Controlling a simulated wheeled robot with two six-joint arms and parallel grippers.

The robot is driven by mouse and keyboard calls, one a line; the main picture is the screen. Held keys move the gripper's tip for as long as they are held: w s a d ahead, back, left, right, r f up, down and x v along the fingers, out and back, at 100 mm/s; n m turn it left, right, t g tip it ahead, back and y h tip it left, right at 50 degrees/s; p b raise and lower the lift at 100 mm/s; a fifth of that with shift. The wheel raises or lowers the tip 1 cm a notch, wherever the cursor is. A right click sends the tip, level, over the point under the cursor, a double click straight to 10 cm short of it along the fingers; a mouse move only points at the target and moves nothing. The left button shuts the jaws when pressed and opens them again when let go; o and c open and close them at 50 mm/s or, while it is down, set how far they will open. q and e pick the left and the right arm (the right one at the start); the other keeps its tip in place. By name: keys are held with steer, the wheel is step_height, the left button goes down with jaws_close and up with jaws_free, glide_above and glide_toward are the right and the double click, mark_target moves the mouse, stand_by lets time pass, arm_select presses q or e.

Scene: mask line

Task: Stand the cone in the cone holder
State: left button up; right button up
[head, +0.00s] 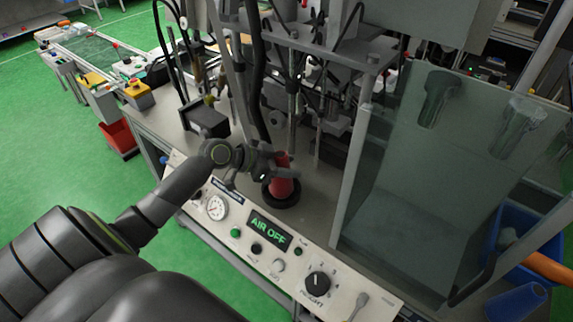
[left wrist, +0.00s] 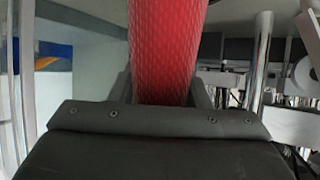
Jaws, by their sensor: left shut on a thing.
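The red cone (head: 281,178) stands about upright at the black round cone holder (head: 281,197) on the machine's bench. Its lower end is inside the holder's ring in the head view; I cannot tell whether it is fully seated. My left gripper (head: 268,170) comes in from the left and is shut on the cone. In the left wrist view the red textured cone (left wrist: 167,50) fills the space between the fingers, and its ends are out of frame. My right gripper is not in view.
A control panel (head: 268,232) with a gauge, knobs and an "AIR OFF" display runs along the bench front. Machine posts and hoses (head: 292,85) crowd behind the holder. A clear guard panel (head: 440,180) stands to the right. A blue bin (head: 508,225) is at the far right.

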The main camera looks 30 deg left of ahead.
arm_select(q)
steer(key=shift+f, duration=0.2)
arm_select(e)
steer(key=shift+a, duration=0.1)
arm_select(q)
steer(key=shift+f, duration=0.1)
steer(key=shift+f, duration=0.15)
steer(key=o, duration=1.1)
steer(key=shift+o, duration=0.2)
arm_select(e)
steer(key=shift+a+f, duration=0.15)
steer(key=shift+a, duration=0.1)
arm_select(q)
steer(key=shift+r, duration=0.2)
